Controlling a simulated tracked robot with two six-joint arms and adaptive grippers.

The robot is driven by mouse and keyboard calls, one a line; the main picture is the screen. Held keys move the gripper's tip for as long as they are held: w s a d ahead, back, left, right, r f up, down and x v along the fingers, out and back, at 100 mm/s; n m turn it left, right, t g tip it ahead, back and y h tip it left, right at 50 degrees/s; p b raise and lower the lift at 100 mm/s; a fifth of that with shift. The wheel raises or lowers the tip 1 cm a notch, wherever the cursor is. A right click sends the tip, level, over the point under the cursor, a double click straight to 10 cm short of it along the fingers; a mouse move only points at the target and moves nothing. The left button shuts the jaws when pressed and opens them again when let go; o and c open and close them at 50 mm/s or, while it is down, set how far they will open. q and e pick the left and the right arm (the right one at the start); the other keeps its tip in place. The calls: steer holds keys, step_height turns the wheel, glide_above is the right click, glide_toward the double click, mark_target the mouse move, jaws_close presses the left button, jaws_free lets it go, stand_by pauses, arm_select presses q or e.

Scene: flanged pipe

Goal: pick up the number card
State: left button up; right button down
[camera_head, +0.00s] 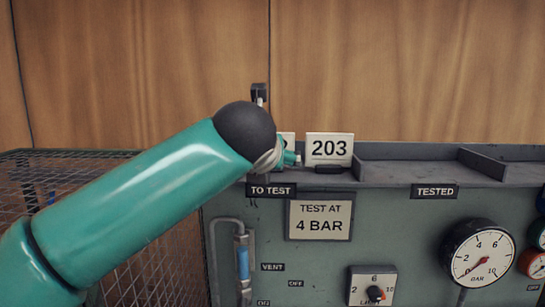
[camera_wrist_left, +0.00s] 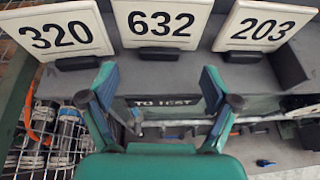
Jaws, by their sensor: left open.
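Three white number cards stand in dark holders on the shelf in the left wrist view: 320 (camera_wrist_left: 55,30), 632 (camera_wrist_left: 161,22) and 203 (camera_wrist_left: 262,27). In the head view card 203 (camera_head: 329,148) shows whole, and a sliver of another card (camera_head: 288,138) shows behind my arm. My left gripper (camera_wrist_left: 159,84) is open and empty, its two fingers below card 632 in the left wrist view, apart from it. In the head view my left forearm and wrist hide most of the gripper and the left end of the shelf. My right gripper is not in view.
The shelf tops a grey-green test bench (camera_head: 240,215) labelled "TO TEST" (camera_head: 271,190) and "TESTED" (camera_head: 435,191). A divider (camera_head: 482,161) stands on its otherwise bare right part. A wire cage (camera_head: 150,250) stands at left. A gauge (camera_head: 479,252) and a knob (camera_head: 375,293) are on the front.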

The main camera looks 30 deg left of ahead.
arm_select(q)
steer(key=x, duration=0.5)
steer(key=shift+s+d+f, duration=0.1)
steer(key=shift+s+f, duration=0.05)
steer(key=shift+f, duration=0.15)
steer(key=c, duration=1.2)
steer(key=shift+r, duration=0.1)
steer(key=shift+c, duration=0.2)
